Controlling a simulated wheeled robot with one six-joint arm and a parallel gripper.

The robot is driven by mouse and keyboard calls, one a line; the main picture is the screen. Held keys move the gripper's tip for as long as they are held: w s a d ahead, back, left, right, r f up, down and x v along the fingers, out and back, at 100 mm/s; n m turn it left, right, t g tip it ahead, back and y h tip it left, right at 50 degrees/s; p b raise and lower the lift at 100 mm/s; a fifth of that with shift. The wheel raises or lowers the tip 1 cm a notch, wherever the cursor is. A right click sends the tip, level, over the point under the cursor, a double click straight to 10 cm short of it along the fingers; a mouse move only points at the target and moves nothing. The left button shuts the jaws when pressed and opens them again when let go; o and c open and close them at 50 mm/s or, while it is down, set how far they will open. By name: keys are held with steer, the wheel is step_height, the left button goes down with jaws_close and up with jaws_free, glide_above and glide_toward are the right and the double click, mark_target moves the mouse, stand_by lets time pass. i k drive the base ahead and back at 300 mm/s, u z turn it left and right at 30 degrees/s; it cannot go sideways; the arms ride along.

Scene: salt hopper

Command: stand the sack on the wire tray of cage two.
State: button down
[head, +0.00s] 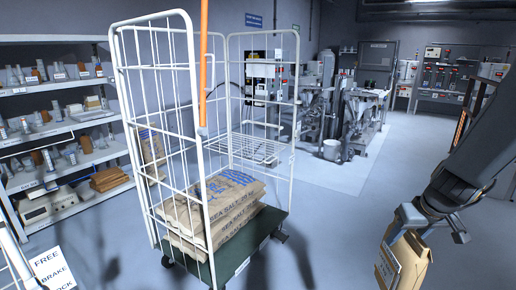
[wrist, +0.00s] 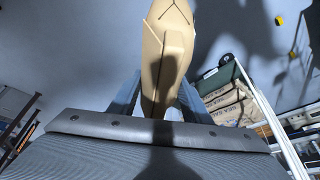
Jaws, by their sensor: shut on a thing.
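A brown paper sack (head: 408,262) hangs below my gripper (head: 428,214) at the right of the head view, tilted, with a pale label on its left side. In the wrist view the sack (wrist: 168,45) is clamped between my two fingers (wrist: 160,98). A white wire cage (head: 196,130) stands left of centre, well apart from the sack. Its wire tray (head: 250,146) lies inside, about halfway up and towards the back. I see nothing on the tray. I cannot read a number on this cage.
Flat sacks marked sea salt (head: 215,205) are stacked on the cage's green base (head: 250,245). An orange bar (head: 203,65) hangs at its front. Shelves (head: 60,120) line the left wall. Machines (head: 350,110) stand behind; floor between cage and sack is clear.

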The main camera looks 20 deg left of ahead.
mark_target(263, 149)
steer(key=i, duration=2.85)
steer(key=u, duration=1.35)
